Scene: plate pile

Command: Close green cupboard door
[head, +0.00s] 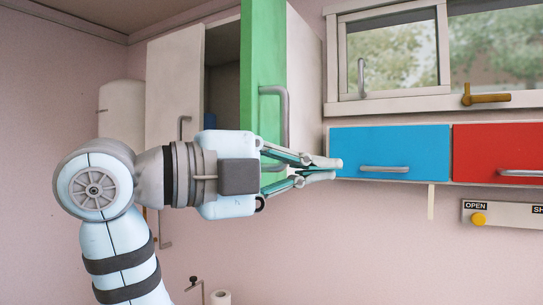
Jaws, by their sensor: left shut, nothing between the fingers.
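The green cupboard door (262,55) stands open at the upper middle of the head view. It has a grey bar handle (283,105), and a dark cupboard interior shows to its left. My left gripper (335,168) is shut and empty. I cannot tell whether the fingers touch the door. My left arm hides part of the cupboard's lower side. My right gripper is not in view.
A white cupboard door (174,90) stands left of the green one. A blue drawer (390,145) and a red drawer (498,150) sit to the right, under a window (395,52). A panel with a yellow button (479,219) is at lower right. A paper roll (221,297) is below.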

